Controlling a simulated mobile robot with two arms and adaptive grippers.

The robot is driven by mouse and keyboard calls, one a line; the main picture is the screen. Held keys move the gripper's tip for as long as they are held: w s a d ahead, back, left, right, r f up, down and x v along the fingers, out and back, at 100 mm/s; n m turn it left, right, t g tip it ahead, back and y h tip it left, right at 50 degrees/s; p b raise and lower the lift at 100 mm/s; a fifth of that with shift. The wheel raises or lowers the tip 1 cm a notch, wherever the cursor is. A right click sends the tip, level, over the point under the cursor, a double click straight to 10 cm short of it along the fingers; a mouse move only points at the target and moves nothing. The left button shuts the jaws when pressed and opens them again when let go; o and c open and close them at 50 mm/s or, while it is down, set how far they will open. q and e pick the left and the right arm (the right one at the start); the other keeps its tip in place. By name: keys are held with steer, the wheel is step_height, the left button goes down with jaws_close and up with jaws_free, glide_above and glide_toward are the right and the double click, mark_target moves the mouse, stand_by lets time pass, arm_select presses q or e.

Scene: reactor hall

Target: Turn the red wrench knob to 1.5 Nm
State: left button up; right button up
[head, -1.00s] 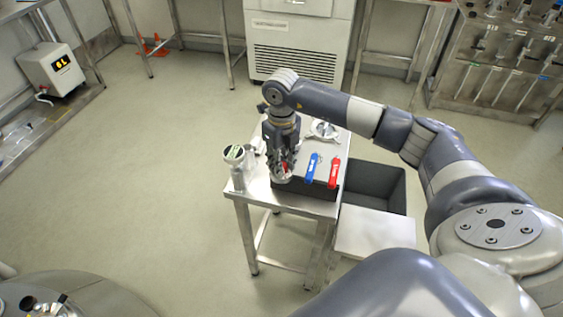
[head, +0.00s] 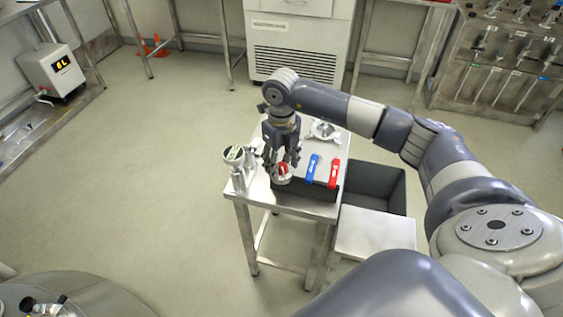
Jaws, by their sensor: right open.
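My right gripper (head: 282,168) points down over the near left part of a small steel table (head: 300,206). Its fingers are open around or just above a small round pale piece with a red top (head: 283,170), which looks like a knob. The fingers hide part of it, and no scale or Nm marking can be read. To its right, a blue-handled wrench (head: 312,168) and a red-handled wrench (head: 334,173) lie side by side on a dark block. My left gripper is not in view.
A gauge with a round display (head: 234,155) stands left of my right gripper on the table. A metal clamp-like part (head: 324,130) lies at the back. A dark bin (head: 375,187) stands right of the table. The floor at left is clear.

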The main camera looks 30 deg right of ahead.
mark_target(281, 165)
step_height(281, 165, up, 12)
stand_by(0.4)
steer(key=shift+f, duration=0.1)
